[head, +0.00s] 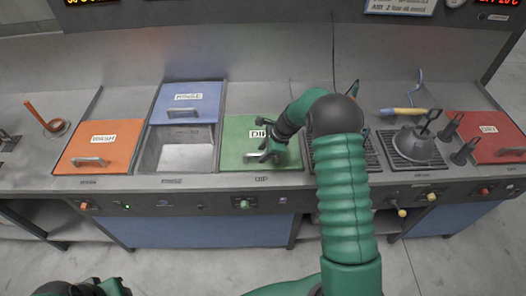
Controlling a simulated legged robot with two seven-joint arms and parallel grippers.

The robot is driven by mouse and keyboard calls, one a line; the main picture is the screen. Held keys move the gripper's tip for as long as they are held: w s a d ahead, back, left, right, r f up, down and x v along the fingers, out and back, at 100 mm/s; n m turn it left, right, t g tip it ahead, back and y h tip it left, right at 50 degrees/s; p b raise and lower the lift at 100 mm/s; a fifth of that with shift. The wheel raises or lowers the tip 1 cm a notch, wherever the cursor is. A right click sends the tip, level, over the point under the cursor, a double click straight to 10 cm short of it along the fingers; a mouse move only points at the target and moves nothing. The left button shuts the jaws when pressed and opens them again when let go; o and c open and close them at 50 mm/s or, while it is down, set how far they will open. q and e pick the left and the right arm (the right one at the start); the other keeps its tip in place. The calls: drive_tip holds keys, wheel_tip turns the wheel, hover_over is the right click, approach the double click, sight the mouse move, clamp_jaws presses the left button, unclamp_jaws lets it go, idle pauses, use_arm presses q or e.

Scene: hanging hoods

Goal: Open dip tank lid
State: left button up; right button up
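The green dip tank lid (235,130) lies flat and closed over its tank in the middle of the counter, with a partly covered white label starting "DI". My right arm reaches across from the lower right, and my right gripper (262,155) is low over the front part of this lid. The gripper hides the lid's handle, so I cannot tell whether its fingers are open or shut on it. Green and dark parts of my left arm show at the bottom left edge; its gripper is not in view.
Left of the dip lid, the blue lid (186,101) is slid back, exposing an open steel basin (184,157). An orange wash lid (99,147) is closed further left.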

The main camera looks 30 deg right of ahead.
drive_tip(key=shift+w+d+f, duration=0.15)
drive_tip(key=shift+d+f, duration=0.05)
drive_tip(key=shift+c, duration=1)
drive_tip(key=shift+a+r, duration=0.1)
drive_tip(key=shift+a, duration=0.05)
clamp_jaws()
drive_tip(key=shift+w, duration=0.1)
